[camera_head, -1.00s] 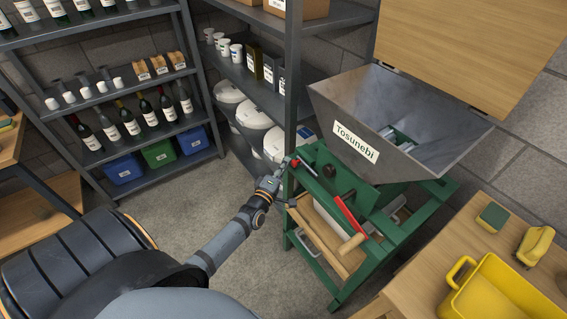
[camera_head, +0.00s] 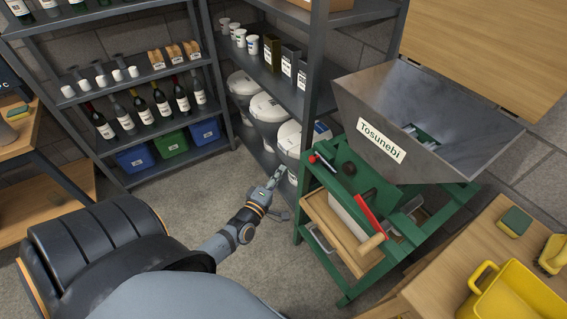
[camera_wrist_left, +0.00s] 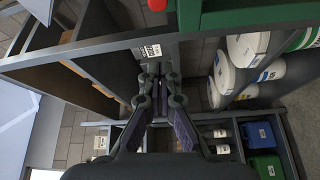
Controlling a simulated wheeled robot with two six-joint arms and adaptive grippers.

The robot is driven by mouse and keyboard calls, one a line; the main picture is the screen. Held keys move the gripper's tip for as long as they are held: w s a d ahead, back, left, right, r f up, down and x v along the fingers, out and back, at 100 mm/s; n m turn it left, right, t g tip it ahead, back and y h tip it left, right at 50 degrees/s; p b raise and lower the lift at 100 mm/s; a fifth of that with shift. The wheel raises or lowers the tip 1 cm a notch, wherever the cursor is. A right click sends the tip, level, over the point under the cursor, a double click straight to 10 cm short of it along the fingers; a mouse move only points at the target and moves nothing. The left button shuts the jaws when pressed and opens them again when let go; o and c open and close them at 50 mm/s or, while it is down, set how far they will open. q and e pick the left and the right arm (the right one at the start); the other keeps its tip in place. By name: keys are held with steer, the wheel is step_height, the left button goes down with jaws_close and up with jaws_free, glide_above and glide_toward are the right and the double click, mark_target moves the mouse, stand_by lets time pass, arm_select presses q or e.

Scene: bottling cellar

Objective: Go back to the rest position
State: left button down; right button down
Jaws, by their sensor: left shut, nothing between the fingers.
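My left gripper (camera_head: 277,177) is shut and empty in the head view. It hangs in the air just left of the green machine stand (camera_head: 315,165), apart from it, with the shelf of white tubs behind. My right gripper is not in view.
A dark shelf with wine bottles (camera_head: 162,105) and blue and green bins (camera_head: 171,145) stands at the back left. White tubs (camera_head: 268,106) fill the corner shelf. A wooden table with a yellow tub (camera_head: 512,298) and a sponge (camera_head: 515,221) is at the lower right. The floor (camera_head: 255,265) between is clear.

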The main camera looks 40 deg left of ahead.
arm_select(q)
steer(key=s+f+m+g, duration=0.3)
steer(key=s+f, duration=0.1)
steer(key=f, duration=0.6)
steer(key=s+f+m+g+h, duration=0.1)
steer(key=s+f+m+g, duration=0.25)
steer(key=f, duration=0.55)
steer(key=s+f+m+g, duration=0.25)
steer(key=s+f, duration=0.25)
steer(key=f, duration=0.5)
steer(key=s+d+f+m+g, duration=0.1)
steer(key=s+f+m+g, duration=0.1)
steer(key=s+f, duration=0.3)
steer(key=s+d+f+m+g, duration=0.2)
steer(key=s+f+m+g, duration=0.1)
steer(key=s, duration=0.8)
steer(key=s+d+f+m+g, duration=0.1)
steer(key=s+f+m+g, duration=0.2)
steer(key=s+f, duration=0.4)
steer(key=shift+s+d+m, duration=0.15)
steer(key=shift+s+m, duration=0.35)
steer(key=shift+s, duration=0.6)
